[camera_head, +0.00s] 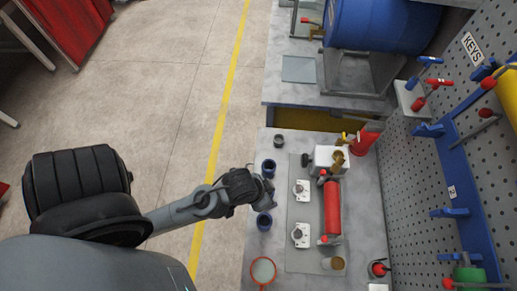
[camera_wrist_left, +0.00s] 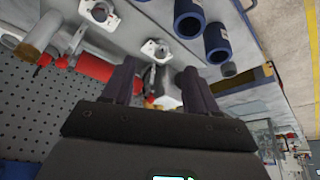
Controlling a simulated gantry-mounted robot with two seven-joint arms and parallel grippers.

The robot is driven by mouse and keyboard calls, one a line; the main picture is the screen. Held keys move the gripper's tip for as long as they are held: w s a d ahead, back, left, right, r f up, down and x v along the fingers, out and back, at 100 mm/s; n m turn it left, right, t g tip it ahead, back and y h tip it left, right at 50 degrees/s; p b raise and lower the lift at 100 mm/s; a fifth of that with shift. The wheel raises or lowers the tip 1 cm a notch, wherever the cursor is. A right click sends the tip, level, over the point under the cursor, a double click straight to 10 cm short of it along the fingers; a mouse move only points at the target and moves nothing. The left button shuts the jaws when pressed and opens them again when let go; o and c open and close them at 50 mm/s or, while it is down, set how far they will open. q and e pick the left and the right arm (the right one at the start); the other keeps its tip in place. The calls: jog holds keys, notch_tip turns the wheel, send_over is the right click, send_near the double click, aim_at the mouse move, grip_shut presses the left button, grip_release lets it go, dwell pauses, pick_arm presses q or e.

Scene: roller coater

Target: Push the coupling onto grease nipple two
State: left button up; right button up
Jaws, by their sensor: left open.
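Two white bearing blocks, each with a small metal fitting, sit on the grey plate beside the red roller (camera_head: 333,208): a far block (camera_head: 301,190) and a near block (camera_head: 300,236). In the left wrist view they show as one block (camera_wrist_left: 98,13) and another block (camera_wrist_left: 155,49). I cannot tell which fitting is nipple two, and I cannot make out the coupling for sure. My left gripper (camera_head: 268,190) is left of the far block, by the blue cylinders. Its open fingers (camera_wrist_left: 160,82) hold nothing that I can see. My right gripper is not in view.
Blue cylinders (camera_head: 269,167) (camera_head: 264,221) and a dark cup (camera_head: 279,141) stand on the bench's left side. A white box (camera_head: 329,158) and red container (camera_head: 363,143) are behind the roller. A tool pegboard (camera_head: 440,130) borders the right.

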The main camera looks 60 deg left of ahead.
pick_arm(q)
jog(key=s+r, duration=0.1)
jog(key=s+a+r+g+p, duration=0.1)
jog(key=shift+s+a+r+m+y, duration=0.15)
jog(key=shift+s+a+m+y, duration=0.15)
jog(key=shift+m, duration=0.1)
jog(key=shift+o, duration=0.5)
notch_tip(320, 180, up, 4)
jog(key=p, duration=0.5)
jog(key=shift+r, duration=0.2)
jog(key=shift+f, duration=0.15)
